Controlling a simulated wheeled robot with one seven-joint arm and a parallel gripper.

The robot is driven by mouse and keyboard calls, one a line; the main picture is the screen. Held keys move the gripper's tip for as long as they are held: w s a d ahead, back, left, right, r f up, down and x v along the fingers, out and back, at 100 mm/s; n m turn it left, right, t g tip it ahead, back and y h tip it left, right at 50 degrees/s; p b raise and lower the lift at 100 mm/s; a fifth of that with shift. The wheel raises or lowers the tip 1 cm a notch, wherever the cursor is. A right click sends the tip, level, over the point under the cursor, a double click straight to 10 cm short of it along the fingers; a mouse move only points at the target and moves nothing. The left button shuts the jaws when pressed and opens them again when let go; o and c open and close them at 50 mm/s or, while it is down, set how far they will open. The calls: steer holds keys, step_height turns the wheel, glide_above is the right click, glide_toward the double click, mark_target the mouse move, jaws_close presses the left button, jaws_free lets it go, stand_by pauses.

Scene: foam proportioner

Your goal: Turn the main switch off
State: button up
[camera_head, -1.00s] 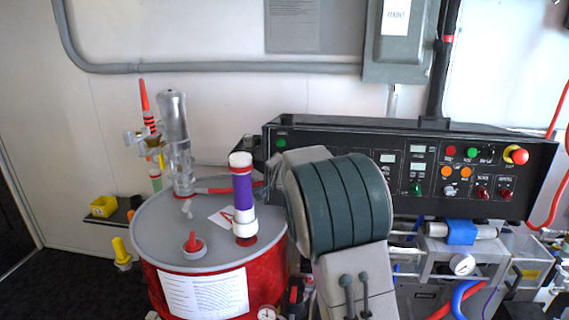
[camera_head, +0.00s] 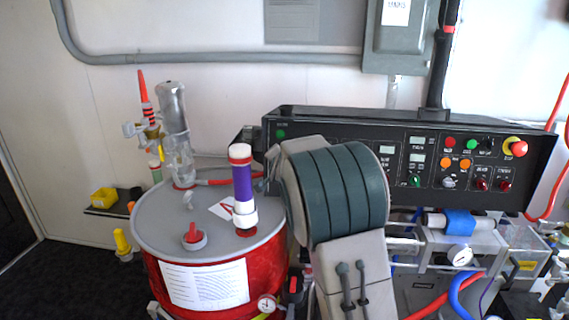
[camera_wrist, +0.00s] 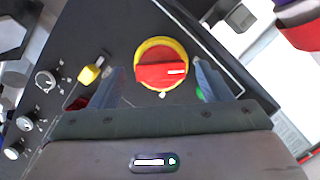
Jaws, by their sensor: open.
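A red rotary switch (camera_wrist: 160,72) on a yellow ring is on the black panel in the wrist view. It has a white mark on its right side. My gripper (camera_wrist: 158,68) is open, with one finger on each side of the switch. I cannot tell whether the fingers touch it. In the head view, my green-grey arm covers part of the black control panel (camera_head: 400,128), and neither this switch nor my fingertips can be made out behind it.
The wrist view shows a yellow-handled control (camera_wrist: 90,72) and several white knobs (camera_wrist: 45,83) left of the switch. In the head view, a red mushroom button (camera_head: 515,147) is at the panel's right end. A red drum (camera_head: 215,280) with upright tubes stands left of my arm.

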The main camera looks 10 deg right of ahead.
steer(key=p+v, duration=0.2)
steer(key=v, duration=1.1)
steer(key=shift+s, duration=0.4)
steer(key=shift+a, duration=0.15)
